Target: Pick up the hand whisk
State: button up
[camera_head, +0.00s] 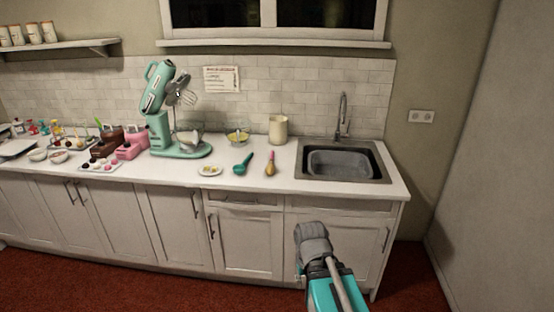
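I cannot make out a hand whisk for certain. A slim utensil with a pinkish upper end and a tan lower end (270,165) lies on the counter left of the sink; its type is too small to tell. A teal utensil with a rounded end (243,164) lies to its left. A wire whisk head (186,92) hangs from the raised head of the mint stand mixer (160,118). My arm, teal with a grey joint, reaches in from the lower edge, in front of the cabinets. No gripper fingers show, and nothing on the counter is touched by the arm.
The white counter (300,187) has a sink (342,162) at right. A glass bowl with yellow contents (237,137), a cream canister (278,129) and a small plate (210,170) stand nearby. Several bowls and sweets crowd the left. Red floor lies before the cabinets.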

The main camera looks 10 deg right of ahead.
notch_tip(320, 180, up, 12)
jog(key=p, duration=1)
jog(key=shift+p, duration=0.3)
